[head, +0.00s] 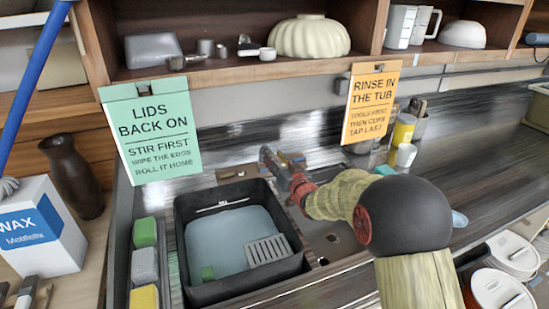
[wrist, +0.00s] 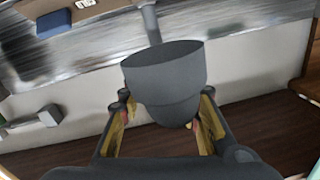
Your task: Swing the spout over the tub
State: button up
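The black tub (head: 183,245) sits in the counter in the head view, holding pale blue water, a grey slotted piece and a green block. My gripper (head: 278,165) is beyond the tub's back right corner. In the wrist view a dark grey, cup-shaped body with a thin neck, seemingly the tap with its spout (wrist: 163,75), stands between the spread fingers of my gripper (wrist: 165,118). The fingers flank its narrower lower part, and I see no clear grip on it. In the head view my arm and gripper largely hide the spout, so its direction over the tub is unclear.
Green, grey and yellow sponges (head: 145,265) line the tub's left side. An orange sign (head: 370,105) and a green sign (head: 150,130) hang from the shelf above. Bottles (head: 403,130) stand behind my arm. White-lidded buckets (head: 500,290) are at the lower right.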

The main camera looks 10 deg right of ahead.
jog(key=shift+s+r, duration=0.1)
jog(key=v, duration=1.2)
jog(key=shift+r, duration=0.1)
jog(key=shift+c, duration=0.3)
